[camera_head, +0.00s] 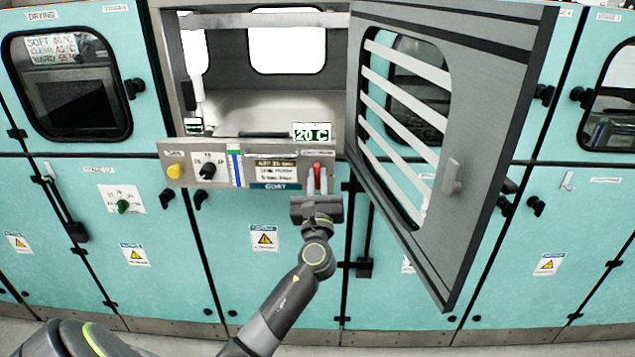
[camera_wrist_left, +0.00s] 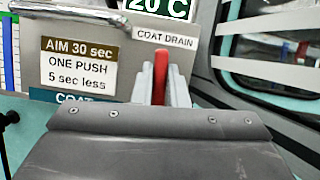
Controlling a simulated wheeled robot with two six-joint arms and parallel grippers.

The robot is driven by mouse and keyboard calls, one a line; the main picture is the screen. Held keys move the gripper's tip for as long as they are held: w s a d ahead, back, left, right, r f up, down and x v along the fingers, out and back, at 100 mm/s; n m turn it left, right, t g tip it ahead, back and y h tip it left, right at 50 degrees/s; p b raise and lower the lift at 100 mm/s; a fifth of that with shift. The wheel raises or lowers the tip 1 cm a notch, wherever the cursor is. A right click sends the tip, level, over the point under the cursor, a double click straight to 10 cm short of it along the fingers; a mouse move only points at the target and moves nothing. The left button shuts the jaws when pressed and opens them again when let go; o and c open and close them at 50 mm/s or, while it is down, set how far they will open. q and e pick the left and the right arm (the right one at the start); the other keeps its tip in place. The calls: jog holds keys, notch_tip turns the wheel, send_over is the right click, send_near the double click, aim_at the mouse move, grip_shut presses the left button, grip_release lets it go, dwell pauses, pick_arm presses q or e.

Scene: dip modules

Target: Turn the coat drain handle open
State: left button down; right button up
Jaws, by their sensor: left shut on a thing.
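The coat drain handle (camera_head: 317,170) is a small red lever at the right end of the coat module's control panel. In the left wrist view the red handle (camera_wrist_left: 160,78) stands upright under the "COAT DRAIN" label (camera_wrist_left: 165,38). My left gripper (camera_head: 317,182) reaches up to it from below, and its fingers (camera_wrist_left: 176,88) are shut on the handle. The gripper body hides the lower part of the handle in the left wrist view. My right gripper is not in view.
The panel (camera_head: 230,165) also bears a yellow button (camera_head: 174,171) and a black knob (camera_head: 207,170). A grey door with a slatted window (camera_head: 450,110) hangs open just right of the handle. A "20 C" display (camera_head: 311,133) sits above the handle.

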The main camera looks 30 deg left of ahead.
pick_arm(q)
jog(key=n+b, duration=0.1)
jog(key=n, duration=0.1)
jog(key=n+g+y+b, duration=0.1)
jog(key=n, duration=0.1)
jog(key=shift+f+n+g+y, duration=0.15)
jog(key=shift+n+g+y, duration=0.15)
jog(key=shift+n, duration=0.1)
jog(key=n+g, duration=0.1)
jog(key=n, duration=0.2)
jog(key=n+g+y+b, duration=0.1)
jog(key=n, duration=0.2)
jog(key=shift+g+y, duration=0.3)
jog(key=shift+g, duration=0.1)
jog(key=n+g, duration=0.1)
jog(key=n, duration=0.1)
jog(key=n+g, duration=0.1)
jog(key=n, duration=0.2)
jog(key=shift+r+n, duration=0.2)
jog(key=shift+n, duration=0.1)
jog(key=shift+f+n+g+h+p, duration=0.1)
jog(key=shift+n+g+h+p, duration=0.25)
jog(key=shift+n, duration=0.75)
jog(key=shift+n+g+h+p, duration=0.1)
jog(key=shift+n+g+h, duration=0.25)
jog(key=shift+n, duration=0.75)
jog(key=c, duration=1.4)
grip_release()
jog(key=shift+c, duration=0.2)
